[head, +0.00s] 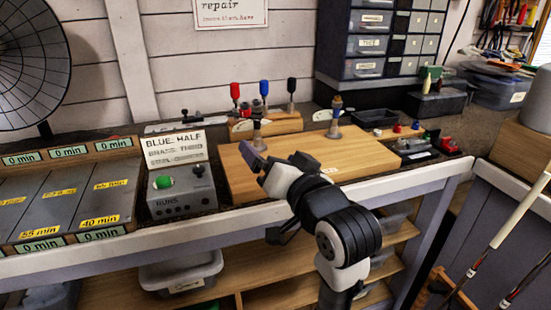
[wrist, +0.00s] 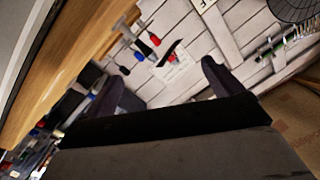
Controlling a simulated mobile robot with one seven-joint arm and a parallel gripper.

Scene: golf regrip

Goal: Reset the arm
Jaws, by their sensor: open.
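My arm reaches over the front of the workbench in the head view. My gripper (head: 252,158) is above the left part of the wooden board (head: 358,160). In the wrist view its two dark fingers (wrist: 168,82) stand wide apart with nothing between them. Past them the wrist view shows the white wall and several coloured-handled tools, tilted. In the head view a small metal post (head: 257,130) stands just behind the gripper, partly hidden by it.
Left of the board is a grey box with a green button (head: 163,182) and a sign (head: 175,147). Farther left are grey panels with minute labels (head: 68,200). Red, blue and black-handled tools (head: 264,90) stand behind the board. Drawers (head: 370,45) and small coloured parts (head: 415,140) are at right.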

